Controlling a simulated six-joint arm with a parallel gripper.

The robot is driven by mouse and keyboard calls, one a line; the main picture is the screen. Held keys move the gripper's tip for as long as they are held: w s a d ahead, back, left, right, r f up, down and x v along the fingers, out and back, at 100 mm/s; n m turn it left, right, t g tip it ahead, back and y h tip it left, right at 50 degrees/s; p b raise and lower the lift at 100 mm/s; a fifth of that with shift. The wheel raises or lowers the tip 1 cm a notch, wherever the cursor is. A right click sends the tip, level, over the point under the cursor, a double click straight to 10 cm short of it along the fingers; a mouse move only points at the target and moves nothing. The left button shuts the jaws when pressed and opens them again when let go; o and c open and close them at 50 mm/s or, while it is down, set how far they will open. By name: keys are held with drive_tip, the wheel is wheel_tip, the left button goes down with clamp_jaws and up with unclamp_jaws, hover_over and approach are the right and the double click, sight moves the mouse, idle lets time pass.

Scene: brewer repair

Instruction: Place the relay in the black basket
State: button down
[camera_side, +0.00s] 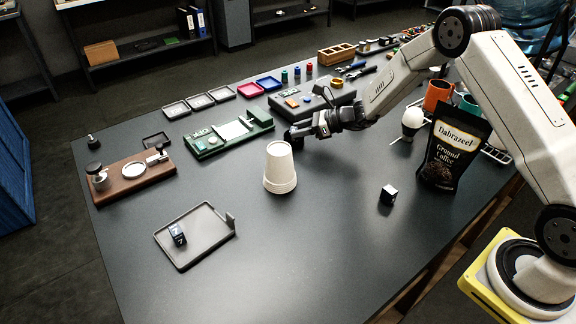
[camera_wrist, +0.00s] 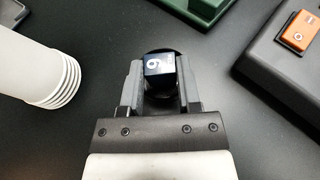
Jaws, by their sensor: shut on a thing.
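In the wrist view my gripper (camera_wrist: 160,85) is shut on a small black cube (camera_wrist: 159,64) with a white digit, which I take for the relay. A round black thing (camera_wrist: 160,52), perhaps the black basket, shows behind and around the cube. I cannot tell whether the cube is inside it or above it. In the side view the cube is hidden by the fingers.
White stacked cups (camera_side: 280,168) stand close in front of my gripper. The green board (camera_side: 228,136) and grey box (camera_side: 312,98) are near. Other black cubes lie on a grey tray (camera_side: 205,250) and on the table (camera_side: 388,195). A coffee bag (camera_side: 452,150) stands right. The front table is mostly clear.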

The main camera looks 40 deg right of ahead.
drive_tip(key=shift+c, duration=1.1)
unclamp_jaws()
wheel_tip(320, 180, up, 7)
idle(0.3)
